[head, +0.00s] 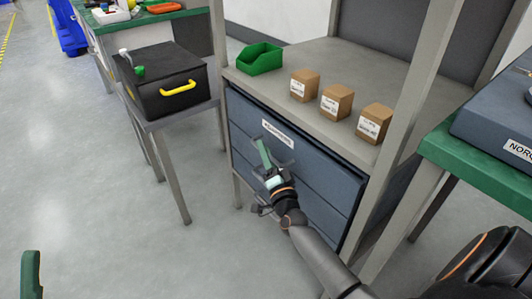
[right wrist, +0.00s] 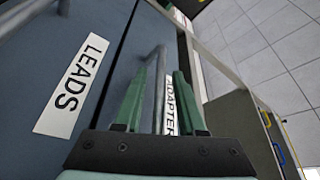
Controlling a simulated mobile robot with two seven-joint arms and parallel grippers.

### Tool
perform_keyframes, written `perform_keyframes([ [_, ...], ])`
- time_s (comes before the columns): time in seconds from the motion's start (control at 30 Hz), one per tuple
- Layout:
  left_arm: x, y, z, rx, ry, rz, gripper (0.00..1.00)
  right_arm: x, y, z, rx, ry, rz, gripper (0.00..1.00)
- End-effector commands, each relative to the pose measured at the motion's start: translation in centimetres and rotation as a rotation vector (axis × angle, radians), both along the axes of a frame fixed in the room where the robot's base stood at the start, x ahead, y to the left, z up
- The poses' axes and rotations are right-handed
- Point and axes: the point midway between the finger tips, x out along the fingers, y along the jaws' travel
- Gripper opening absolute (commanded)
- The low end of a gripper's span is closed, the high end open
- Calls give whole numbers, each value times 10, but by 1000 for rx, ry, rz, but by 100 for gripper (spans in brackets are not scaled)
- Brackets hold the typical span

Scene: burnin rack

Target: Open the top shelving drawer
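The shelving unit holds a stack of blue-grey drawers. The top drawer (head: 297,139), with a white label, looks closed in the head view. My right gripper (head: 272,158) is at the drawer front, just below that label. In the right wrist view, the green fingers of the right gripper (right wrist: 160,100) stand apart on either side of a grey bar handle (right wrist: 158,75), with gaps visible beside it. An "ADAPTER..." label (right wrist: 172,105) shows past the handle, partly hidden by a finger. A green finger of my left gripper (head: 30,275) shows at the lower left edge.
Several drawers lie in the stack; a "LEADS" label (right wrist: 73,87) is on a neighbouring one. A green bin (head: 260,59) and brown boxes (head: 337,102) stand on the shelf above. A black case (head: 168,80) sits on a stand to the left. Floor in front is clear.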

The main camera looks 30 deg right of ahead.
Motion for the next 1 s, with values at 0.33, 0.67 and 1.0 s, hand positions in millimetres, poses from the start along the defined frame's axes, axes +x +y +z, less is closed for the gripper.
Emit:
perform_keyframes([
  [0.33, 0, 0, 0, -1, 1, 0, 50, 0, 0, 0, -1, 0, 0, 0],
  [0.67, 0, 0, 0, -4, 2, 0, 50, 0, 0, 0, 0, 0, 0, 0],
  [1.0, 0, 0, 0, -5, 2, 1, 50, 0, 0, 0, 0, 0, 0, 0],
])
